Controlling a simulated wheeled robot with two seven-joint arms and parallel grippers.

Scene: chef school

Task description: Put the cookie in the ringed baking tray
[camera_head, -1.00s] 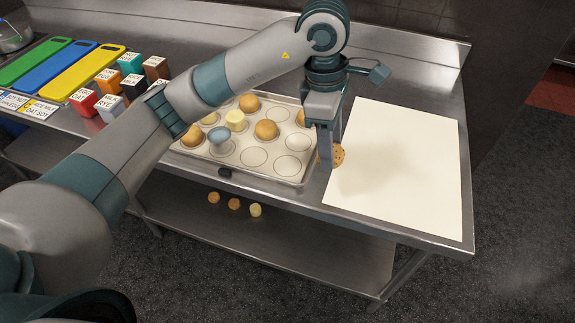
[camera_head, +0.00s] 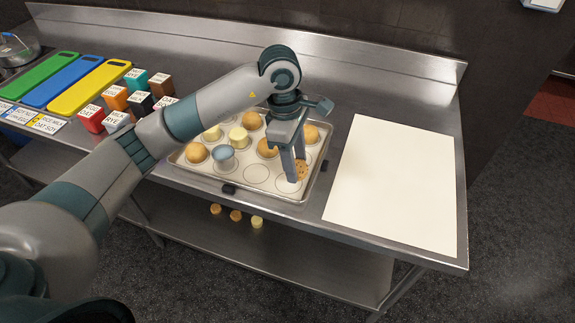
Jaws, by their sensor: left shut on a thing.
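The cookie (camera_head: 302,171) is round, brown and dark-flecked. My left gripper (camera_head: 295,176) is shut on it, fingers pointing down, over the front right part of the baking tray (camera_head: 213,176). The cookie is partly hidden by the fingers. I cannot tell whether it touches the tray. The tray has printed rings; an empty ring (camera_head: 256,173) shows just left of the gripper. Buns, pale yellow pieces and a blue-grey cup-like piece (camera_head: 223,154) stand on other rings. My right gripper is not in view.
A blank white sheet (camera_head: 395,185) lies right of the tray. Coloured labelled blocks (camera_head: 91,117) and green, blue and yellow boards (camera_head: 90,87) lie to the left. A dark clip-like piece (camera_head: 229,189) is at the tray's front edge. My left arm crosses above the table.

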